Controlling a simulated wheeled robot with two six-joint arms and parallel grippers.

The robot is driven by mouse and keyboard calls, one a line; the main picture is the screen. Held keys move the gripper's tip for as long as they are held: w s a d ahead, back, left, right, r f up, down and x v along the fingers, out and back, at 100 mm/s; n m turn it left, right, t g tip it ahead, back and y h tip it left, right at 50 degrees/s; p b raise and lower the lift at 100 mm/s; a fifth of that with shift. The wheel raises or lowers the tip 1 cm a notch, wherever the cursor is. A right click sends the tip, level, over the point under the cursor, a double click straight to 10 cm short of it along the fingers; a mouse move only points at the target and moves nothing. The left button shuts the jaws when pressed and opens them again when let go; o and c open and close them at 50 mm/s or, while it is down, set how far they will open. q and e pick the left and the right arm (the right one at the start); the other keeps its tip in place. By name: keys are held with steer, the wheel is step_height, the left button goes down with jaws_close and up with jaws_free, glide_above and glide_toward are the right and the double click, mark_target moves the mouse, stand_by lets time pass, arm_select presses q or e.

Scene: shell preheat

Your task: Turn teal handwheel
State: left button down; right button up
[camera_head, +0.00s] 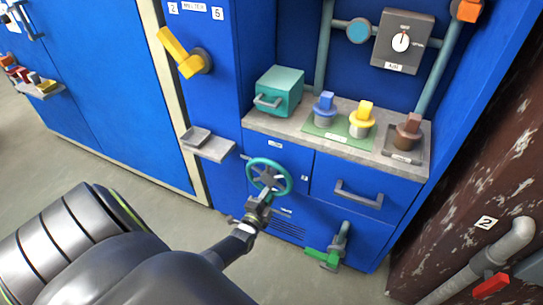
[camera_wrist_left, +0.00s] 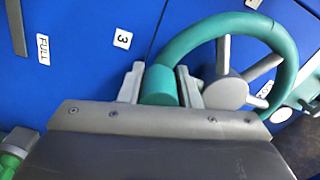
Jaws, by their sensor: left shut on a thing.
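The teal handwheel (camera_head: 269,177) is mounted on the blue cabinet front below the grey counter. It has grey spokes and a grey hub. My left gripper (camera_head: 264,196) reaches it from below and is at the lower part of its rim in the head view. In the left wrist view, the handwheel (camera_wrist_left: 285,48) fills the upper right. There the two fingers of my left gripper (camera_wrist_left: 160,88) sit on either side of a teal piece at the rim's left end, shut on it. The right gripper is in neither view.
A green-handled valve (camera_head: 325,257) sticks out low, right of the wheel. A drawer handle (camera_head: 358,195) is right of the wheel. A teal box (camera_head: 279,91) and blue, yellow and brown handled pieces stand on the counter (camera_head: 290,128). A small grey shelf (camera_head: 208,146) juts out left.

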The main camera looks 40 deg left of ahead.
arm_select(q)
steer(key=shift+s+a+f, duration=0.25)
steer(key=shift+a, duration=0.15)
steer(key=c, duration=1.4)
jaws_free()
steer(key=o, duration=0.3)
steer(key=shift+a, duration=0.1)
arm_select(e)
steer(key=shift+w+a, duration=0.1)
arm_select(q)
steer(key=shift+w+r, duration=0.1)
steer(key=shift+s+d, duration=0.3)
steer(key=shift+s, duration=0.15)
steer(key=p+v, duration=0.2)
steer(key=v, duration=1.4)
steer(key=shift+s+p, duration=0.25)
steer(key=shift+p, duration=0.15)
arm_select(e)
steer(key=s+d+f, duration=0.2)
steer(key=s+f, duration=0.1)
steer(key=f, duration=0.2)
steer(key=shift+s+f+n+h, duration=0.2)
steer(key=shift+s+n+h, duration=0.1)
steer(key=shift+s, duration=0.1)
